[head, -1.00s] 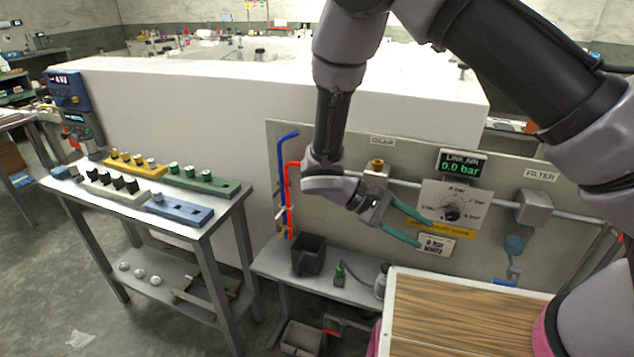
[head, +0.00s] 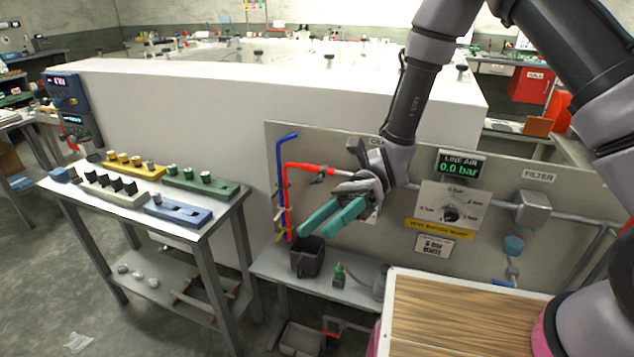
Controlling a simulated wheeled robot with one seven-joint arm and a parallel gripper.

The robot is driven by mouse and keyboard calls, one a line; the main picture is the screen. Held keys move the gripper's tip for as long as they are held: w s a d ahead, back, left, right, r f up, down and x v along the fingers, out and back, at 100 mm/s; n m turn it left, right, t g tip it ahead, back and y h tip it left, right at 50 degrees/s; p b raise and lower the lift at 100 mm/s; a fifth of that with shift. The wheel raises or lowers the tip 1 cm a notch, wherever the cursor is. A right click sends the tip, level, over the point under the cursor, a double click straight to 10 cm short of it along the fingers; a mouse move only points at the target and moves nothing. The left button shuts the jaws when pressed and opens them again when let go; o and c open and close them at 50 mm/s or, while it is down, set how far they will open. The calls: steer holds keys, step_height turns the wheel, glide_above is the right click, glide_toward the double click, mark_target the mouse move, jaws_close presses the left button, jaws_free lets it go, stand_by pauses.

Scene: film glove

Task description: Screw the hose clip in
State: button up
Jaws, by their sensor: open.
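My gripper (head: 313,232) hangs in front of the wall panel (head: 395,215), left of its dial. Its two teal fingers are apart, with nothing visible between them, and point down and left above a dark bin. A red pipe (head: 288,205) runs up the panel's left side and bends right towards my wrist, beside a blue pipe (head: 281,170). A small fitting (head: 318,178) shows under the red pipe's right end; I cannot tell whether it is the hose clip. My gripper hides the panel behind it.
The dark bin (head: 307,262) and a small green bottle (head: 338,275) stand on the shelf below. A display (head: 462,164) reads 0.0 bar above the dial (head: 451,212). A side table at left holds yellow, white, green and blue (head: 180,213) racks. A wooden-topped cabinet (head: 455,315) stands front right.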

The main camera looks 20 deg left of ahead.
steer(key=w+a+m+t+y, duration=0.45)
steer(key=a+m+y, duration=0.35)
steer(key=m+y, duration=0.3)
steer(key=m+t+h, duration=0.6)
steer(key=m+t, duration=2)
glide_toward(317, 179)
steer(key=x, duration=1)
steer(key=shift+w+f, duration=0.1)
steer(key=shift+f, duration=0.3)
